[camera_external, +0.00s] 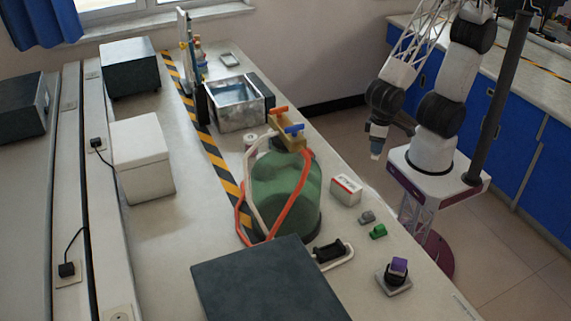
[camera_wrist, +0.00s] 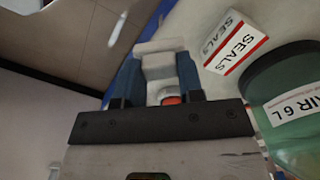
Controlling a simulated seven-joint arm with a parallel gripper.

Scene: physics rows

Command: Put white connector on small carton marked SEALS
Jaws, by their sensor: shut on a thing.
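My gripper (camera_wrist: 159,72) is shut on the white connector (camera_wrist: 160,62), which sits between its two blue fingers in the wrist view. A red part shows just below the connector, near the gripper body. The small carton marked SEALS (camera_wrist: 236,42) is white with red edges and stands to the right of the fingers, apart from them. In the external view the carton (camera_external: 346,190) stands on the bench near its right edge. My gripper (camera_external: 376,148) is up and to the right of it there, pointing down beyond the bench edge. The connector cannot be made out clearly in that view.
A green bottle (camera_external: 283,195) with red and white tubes stands left of the carton. A grey connector (camera_external: 366,217), a green connector (camera_external: 378,231) and a purple piece (camera_external: 398,265) on a dark holder lie nearer. A dark box (camera_external: 262,285) is at the front.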

